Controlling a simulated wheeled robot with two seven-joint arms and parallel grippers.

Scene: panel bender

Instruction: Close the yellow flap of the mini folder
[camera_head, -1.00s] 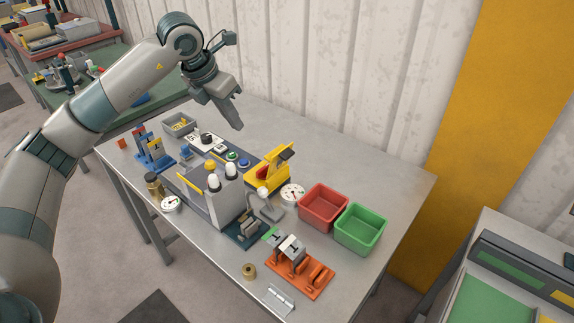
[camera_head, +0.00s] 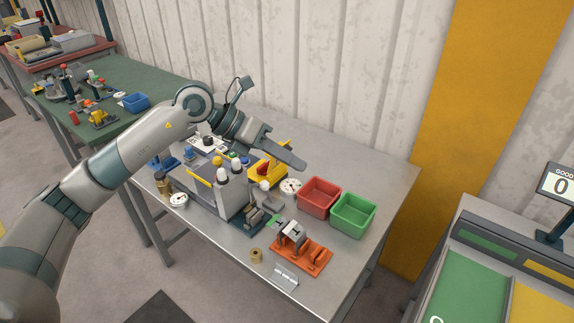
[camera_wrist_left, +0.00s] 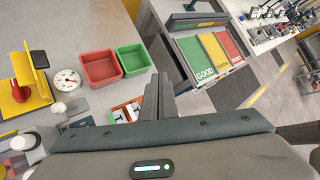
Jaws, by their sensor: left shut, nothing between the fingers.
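The mini folder (camera_head: 268,176) is a small yellow device on the grey bench. In the left wrist view it stands at the left, with its yellow flap (camera_wrist_left: 35,75) raised, a dark block near the flap's top and a red part (camera_wrist_left: 19,90) beside it. In the head view my left gripper (camera_head: 303,165) is over the folder and partly hides it. Its fingers are shut and empty, and they also show in the left wrist view (camera_wrist_left: 158,94), pointing to the right of the folder. I cannot tell the exact gap between fingers and flap. My right gripper is in neither view.
A red bin (camera_head: 319,197) and a green bin (camera_head: 352,215) stand right of the folder, with a white dial (camera_head: 290,186) between folder and bins. A grey machine with white knobs (camera_head: 223,175) and an orange fixture (camera_head: 302,256) stand nearer. The bench's back right is clear.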

